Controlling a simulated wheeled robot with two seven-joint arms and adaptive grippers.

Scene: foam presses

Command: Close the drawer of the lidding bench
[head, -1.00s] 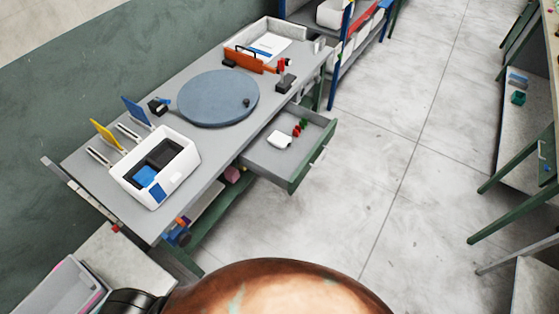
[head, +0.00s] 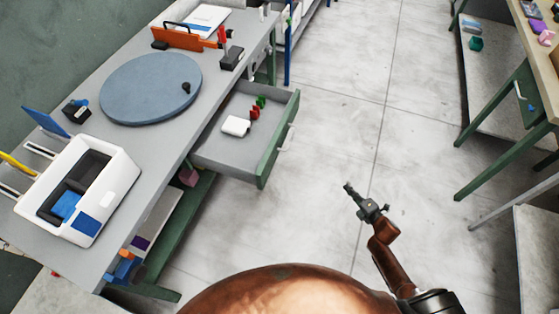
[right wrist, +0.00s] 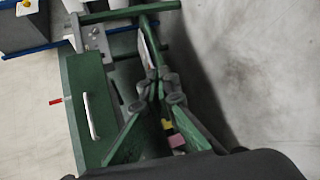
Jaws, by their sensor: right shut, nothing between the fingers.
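The lidding bench (head: 140,155) stands along the wall on the left. Its drawer (head: 213,150) is pulled out toward the aisle, with a green front and a pale handle (head: 286,137). A white block (head: 235,126) and small red and green pieces (head: 256,107) lie inside it. My right gripper (head: 348,187) is shut and empty, over the floor to the right of the drawer front and apart from it. In the right wrist view the green drawer front (right wrist: 75,140) and its handle (right wrist: 90,115) show left of the fingers (right wrist: 158,80). My left gripper is not in view.
On the bench are a round blue-grey turntable (head: 140,90), a white bin (head: 110,165) and an orange piece (head: 185,38). Another table (head: 518,100) with green legs stands at the right. The floor (head: 340,120) between is clear.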

